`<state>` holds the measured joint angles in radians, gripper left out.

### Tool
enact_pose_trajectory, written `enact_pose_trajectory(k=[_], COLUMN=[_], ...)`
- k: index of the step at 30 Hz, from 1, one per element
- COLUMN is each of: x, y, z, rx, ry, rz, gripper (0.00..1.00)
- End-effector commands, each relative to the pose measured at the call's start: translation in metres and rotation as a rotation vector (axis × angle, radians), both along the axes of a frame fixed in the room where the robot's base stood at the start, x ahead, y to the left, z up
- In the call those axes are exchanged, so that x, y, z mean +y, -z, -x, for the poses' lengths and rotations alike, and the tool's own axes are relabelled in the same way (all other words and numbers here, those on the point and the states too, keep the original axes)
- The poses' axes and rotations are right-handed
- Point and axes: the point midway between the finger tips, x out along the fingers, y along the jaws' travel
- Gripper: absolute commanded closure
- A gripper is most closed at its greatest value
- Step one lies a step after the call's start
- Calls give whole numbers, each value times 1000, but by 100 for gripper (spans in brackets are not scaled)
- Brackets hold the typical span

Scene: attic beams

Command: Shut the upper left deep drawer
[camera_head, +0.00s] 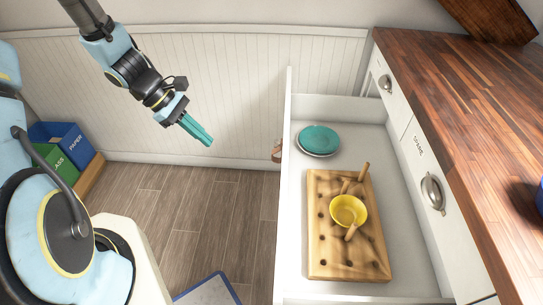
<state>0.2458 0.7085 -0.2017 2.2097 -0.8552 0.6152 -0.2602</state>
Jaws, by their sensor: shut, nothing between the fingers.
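The deep drawer (297,110) stands pulled out from the white cabinet on the right, its tall front panel edge-on to me. Inside it lie a teal plate (318,139), a wooden pegboard (322,262) and a yellow bowl (342,203) resting on the board. My gripper (209,143) has teal fingers that are shut together and empty. It hangs in the air left of the drawer front, apart from it. A small brownish piece (277,150) shows at the drawer front's outer side, perhaps its handle.
A wooden counter (470,90) tops the cabinet. Shut drawer fronts with metal cup handles (432,192) show below it. Blue and green bins (68,142) stand at the left wall. A blue-edged panel (208,290) lies low at bottom centre. Wooden floor (200,215) is clear between.

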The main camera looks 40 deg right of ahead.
Motion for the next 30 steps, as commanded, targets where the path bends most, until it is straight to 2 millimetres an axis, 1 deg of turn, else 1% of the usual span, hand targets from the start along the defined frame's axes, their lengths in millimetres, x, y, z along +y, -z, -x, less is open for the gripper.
enact_pose_trajectory(k=[1,3,6,14,27,30], x=[-17,-35,-53,-71,-118,-131], y=[9,17,25,40,100,97], z=[5,10,13,24,63,73], rx=[57,122,181,219,217,213], ry=[-43,-102,-157,-190,-189,-186], rz=[13,27,39,46,43,44], gripper=[100,100,100,100,100,100])
